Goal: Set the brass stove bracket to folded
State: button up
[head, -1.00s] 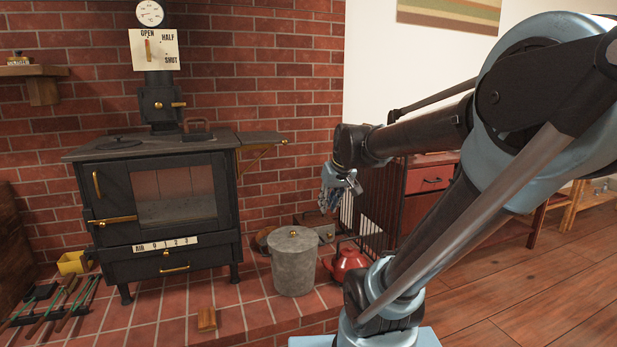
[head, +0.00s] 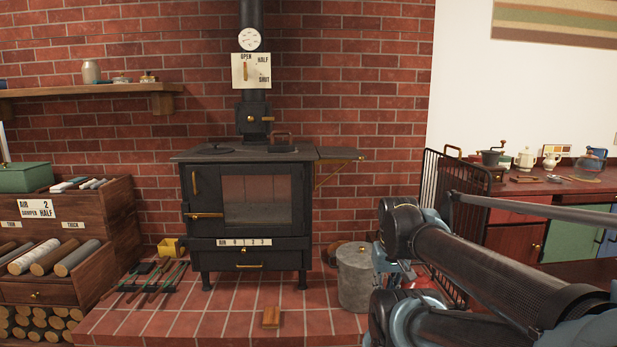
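The brass stove bracket (head: 333,173) runs at a slant from the right side of the black stove (head: 247,215) up to the underside of a dark side shelf (head: 338,153). The shelf sticks out level beside the stove top. My gripper (head: 392,270) is at the right of the head view, lower than the bracket and to its right, apart from it. My arm partly hides it, and its fingers are too small and covered to tell open from shut.
A grey lidded bin (head: 354,277) stands right of the stove, below the bracket. A black fire guard (head: 452,195) stands behind my arm. A wooden block (head: 271,317) lies on the tiled hearth (head: 215,325). Tools (head: 152,282) lie at left.

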aim_at(322, 161)
jog(key=u, duration=0.25)
jog(key=i, duration=0.55)
jog(key=z, duration=1.2)
